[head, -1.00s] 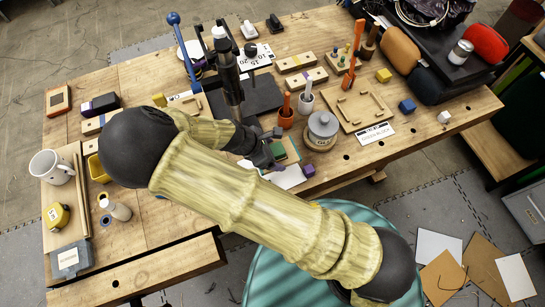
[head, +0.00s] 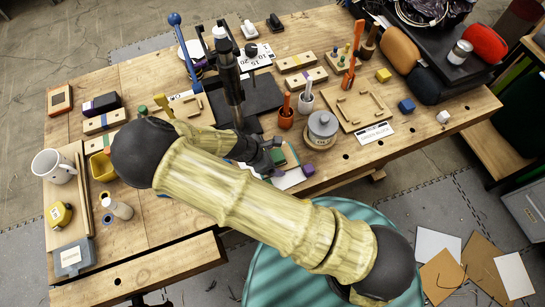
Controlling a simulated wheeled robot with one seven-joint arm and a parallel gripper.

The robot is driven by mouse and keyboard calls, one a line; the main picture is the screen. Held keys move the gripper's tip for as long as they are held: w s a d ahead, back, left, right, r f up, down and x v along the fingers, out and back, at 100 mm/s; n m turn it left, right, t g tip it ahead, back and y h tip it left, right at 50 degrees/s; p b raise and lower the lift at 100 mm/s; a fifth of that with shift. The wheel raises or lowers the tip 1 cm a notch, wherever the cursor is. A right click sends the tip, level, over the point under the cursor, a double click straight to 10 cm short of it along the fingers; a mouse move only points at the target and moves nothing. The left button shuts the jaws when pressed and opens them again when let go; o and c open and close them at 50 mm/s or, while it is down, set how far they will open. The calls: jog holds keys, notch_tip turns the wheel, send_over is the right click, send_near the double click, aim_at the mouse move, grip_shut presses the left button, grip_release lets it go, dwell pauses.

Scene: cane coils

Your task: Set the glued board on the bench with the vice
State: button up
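My gripper (head: 273,158) is dark and low over the front middle of the wooden bench (head: 150,215). It is partly hidden by my arm, and I cannot tell whether its fingers are open or shut. A small green-faced piece with a brown edge (head: 290,154) shows right beside the fingers. It may be the glued board, but I cannot tell whether it is held. A white sheet (head: 291,178) lies beneath and in front of it. I cannot make out a vice clearly; a thick wooden block (head: 150,272) runs along the bench's front left edge.
A dark press with a blue-knobbed lever (head: 174,20) stands behind my gripper. A mug (head: 53,166) stands left. The front left bench has bare wood.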

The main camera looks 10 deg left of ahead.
jog(key=shift+o, duration=1.4)
jog(key=b+v, duration=0.2)
jog(key=v, duration=1)
jog(key=shift+r+b, duration=0.15)
jog(key=shift+b, duration=0.25)
jog(key=shift+d, duration=0.1)
